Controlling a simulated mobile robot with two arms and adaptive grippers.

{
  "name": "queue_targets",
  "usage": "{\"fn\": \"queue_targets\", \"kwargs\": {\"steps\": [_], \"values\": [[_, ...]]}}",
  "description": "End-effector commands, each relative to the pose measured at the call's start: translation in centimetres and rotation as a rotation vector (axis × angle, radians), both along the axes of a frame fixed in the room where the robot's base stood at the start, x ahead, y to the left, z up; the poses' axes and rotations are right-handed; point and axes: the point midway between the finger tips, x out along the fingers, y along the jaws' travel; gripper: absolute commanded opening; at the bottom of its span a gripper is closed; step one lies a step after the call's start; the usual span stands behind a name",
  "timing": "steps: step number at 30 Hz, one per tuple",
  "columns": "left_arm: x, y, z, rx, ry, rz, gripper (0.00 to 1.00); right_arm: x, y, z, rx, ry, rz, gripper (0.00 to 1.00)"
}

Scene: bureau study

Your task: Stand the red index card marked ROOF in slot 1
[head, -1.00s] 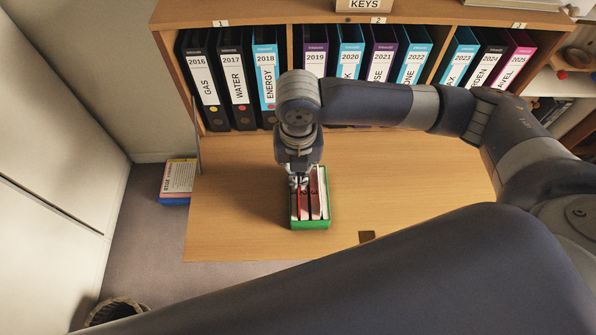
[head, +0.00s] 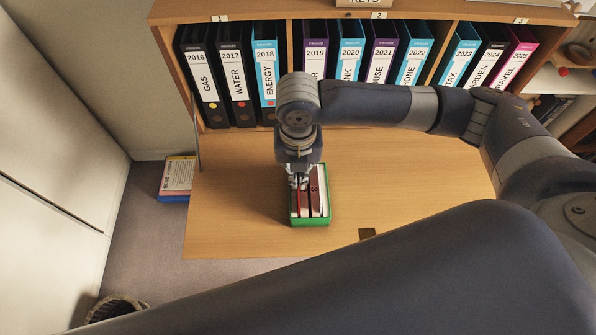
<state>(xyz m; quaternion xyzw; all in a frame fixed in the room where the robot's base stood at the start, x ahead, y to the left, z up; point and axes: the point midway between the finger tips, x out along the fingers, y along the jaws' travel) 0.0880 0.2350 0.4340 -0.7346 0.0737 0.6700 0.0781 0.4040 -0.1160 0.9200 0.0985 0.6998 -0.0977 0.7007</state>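A small green box (head: 312,223) stands on the wooden desk flap, below the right gripper. It has upright dividers or cards in it, showing red, white and dark edges. A red part (head: 304,208) shows in its left half; I cannot read ROOF on it. A dark mark like a 3 shows near the box's middle. My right gripper (head: 299,182) points down at the far left part of the box. Its fingertips are small and partly hidden among the cards, so I cannot tell whether they hold one. My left gripper is not in view.
A shelf of labelled binders (head: 236,80) stands behind the flap, in compartments numbered 1 to 3. The flap (head: 235,215) is clear around the box. Books (head: 177,177) and a basket (head: 117,306) are at left.

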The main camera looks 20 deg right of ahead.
Motion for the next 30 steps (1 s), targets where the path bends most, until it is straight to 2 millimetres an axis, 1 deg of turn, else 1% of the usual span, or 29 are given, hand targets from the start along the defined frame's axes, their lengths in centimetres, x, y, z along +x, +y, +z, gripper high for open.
{"fn": "queue_targets", "kwargs": {"steps": [30], "values": [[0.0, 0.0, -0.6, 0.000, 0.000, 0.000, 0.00, 0.0, 0.0, -1.5, 0.000, 0.001, 0.001, 0.00]]}}
